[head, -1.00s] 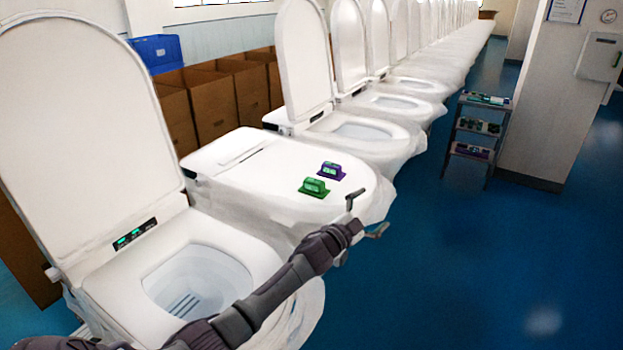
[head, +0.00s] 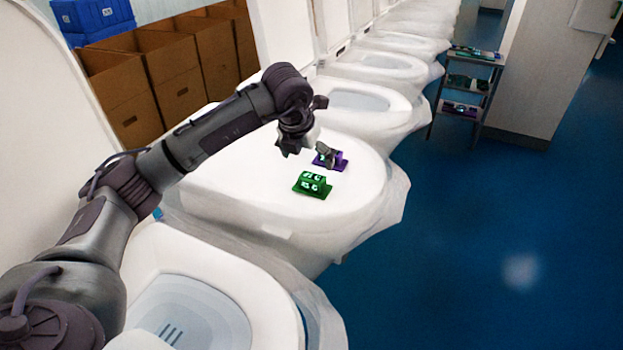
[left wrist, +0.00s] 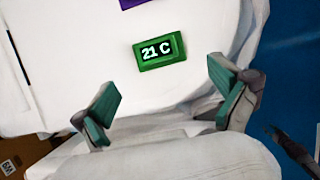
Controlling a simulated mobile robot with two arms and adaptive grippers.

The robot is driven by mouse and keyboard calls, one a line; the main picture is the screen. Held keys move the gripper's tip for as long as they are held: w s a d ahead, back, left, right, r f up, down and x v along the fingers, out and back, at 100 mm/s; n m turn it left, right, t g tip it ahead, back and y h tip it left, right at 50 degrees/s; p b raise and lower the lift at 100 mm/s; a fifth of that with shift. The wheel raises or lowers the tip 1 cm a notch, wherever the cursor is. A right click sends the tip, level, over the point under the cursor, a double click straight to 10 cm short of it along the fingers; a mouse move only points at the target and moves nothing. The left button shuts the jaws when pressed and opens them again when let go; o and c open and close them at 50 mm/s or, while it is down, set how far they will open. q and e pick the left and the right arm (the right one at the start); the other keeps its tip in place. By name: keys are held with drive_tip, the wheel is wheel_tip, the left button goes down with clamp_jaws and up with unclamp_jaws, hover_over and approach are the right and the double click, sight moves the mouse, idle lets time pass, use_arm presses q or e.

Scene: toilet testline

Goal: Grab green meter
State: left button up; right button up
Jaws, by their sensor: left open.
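The green meter (head: 312,184) sits on the closed white lid of a toilet (head: 250,190) in the head view. In the left wrist view the green meter (left wrist: 160,51) shows a display reading "21 C". A purple meter (head: 339,160) lies just behind it, partly covered by a gripper finger in the head view; its edge shows at the top of the left wrist view (left wrist: 132,3). My left gripper (head: 306,151) is open and empty above the lid. In the left wrist view its teal finger pads (left wrist: 164,108) are wide apart, with the green meter beyond them.
An open toilet bowl (head: 195,310) is in front, and more toilets (head: 365,98) line up behind. Cardboard boxes (head: 180,75) and a blue crate (head: 92,18) stand at left. A small shelf rack (head: 468,95) stands at right. Blue floor (head: 450,240) is clear.

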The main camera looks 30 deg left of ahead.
sight(312, 177)
use_arm(q)
drive_tip(key=x, duration=0.2)
drive_tip(key=p+x, duration=0.1)
drive_tip(key=x, duration=0.1)
drive_tip(key=shift+w+a+f, duration=0.1)
drive_tip(key=shift+a, duration=0.15)
drive_tip(key=shift+w+f, duration=0.1)
drive_tip(key=shift+f, duration=0.1)
drive_tip(key=shift+w+f+p, duration=0.25)
drive_tip(key=shift+f+p, duration=0.4)
drive_tip(key=shift+p, duration=0.25)
drive_tip(key=p+x, duration=0.1)
drive_tip(key=x, duration=0.2)
drive_tip(key=shift+a+f, duration=0.1)
drive_tip(key=shift+f, duration=0.15)
drive_tip(key=shift+w+f, duration=0.15)
drive_tip(key=shift+c, duration=1.1)
drive_tip(key=c, duration=1.1)
use_arm(e)
drive_tip(key=r, duration=0.3)
drive_tip(key=w+r, duration=0.1)
drive_tip(key=shift+a+r, duration=0.3)
